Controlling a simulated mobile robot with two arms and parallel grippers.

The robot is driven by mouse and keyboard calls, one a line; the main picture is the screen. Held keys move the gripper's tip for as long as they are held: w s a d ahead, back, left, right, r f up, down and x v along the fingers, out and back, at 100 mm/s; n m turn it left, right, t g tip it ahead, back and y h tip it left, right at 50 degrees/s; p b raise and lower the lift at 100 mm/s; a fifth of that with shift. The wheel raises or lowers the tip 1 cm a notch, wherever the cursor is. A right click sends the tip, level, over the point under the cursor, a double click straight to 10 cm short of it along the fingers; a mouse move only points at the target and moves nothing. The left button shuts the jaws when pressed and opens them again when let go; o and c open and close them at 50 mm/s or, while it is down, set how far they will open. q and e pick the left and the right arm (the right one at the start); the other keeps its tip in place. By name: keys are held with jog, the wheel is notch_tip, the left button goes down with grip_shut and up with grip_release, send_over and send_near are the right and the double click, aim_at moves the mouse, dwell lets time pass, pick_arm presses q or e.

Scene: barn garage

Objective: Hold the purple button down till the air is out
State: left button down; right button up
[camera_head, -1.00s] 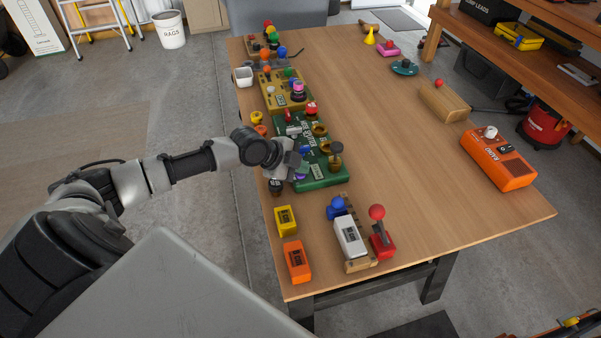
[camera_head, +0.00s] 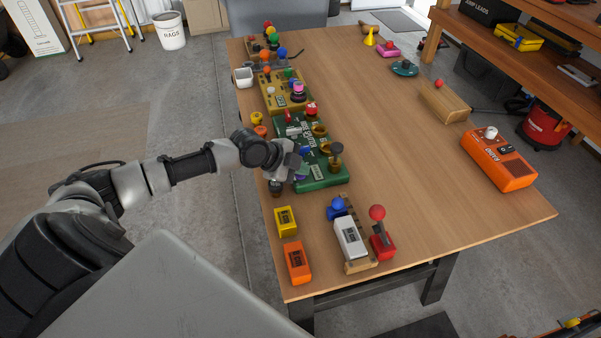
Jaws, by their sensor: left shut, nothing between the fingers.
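The green box (camera_head: 325,178) lies near the left edge of the wooden table. It carries several knobs, cups and buttons. The purple button (camera_head: 300,177) shows only as a small purple patch at the box's near left part, mostly hidden by my gripper. My left gripper (camera_head: 296,174) is shut and empty, with its fingertips down at this patch. I cannot tell how far the button is pressed. My right gripper is not in view.
A yellow-brown box (camera_head: 284,92) with knobs stands behind the green one. Yellow (camera_head: 286,221), orange (camera_head: 297,262) and white (camera_head: 350,237) boxes and a red joystick (camera_head: 381,240) stand in front. An orange box (camera_head: 498,160) is at the right. The table's middle is clear.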

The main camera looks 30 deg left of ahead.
aim_at(300, 176)
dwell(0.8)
pick_arm(q)
jog(key=shift+r+p, duration=0.7)
jog(key=shift+r, duration=0.15)
notch_tip(300, 176, up, 5)
jog(key=p, duration=0.4)
jog(key=shift+r, duration=0.1)
dwell(0.4)
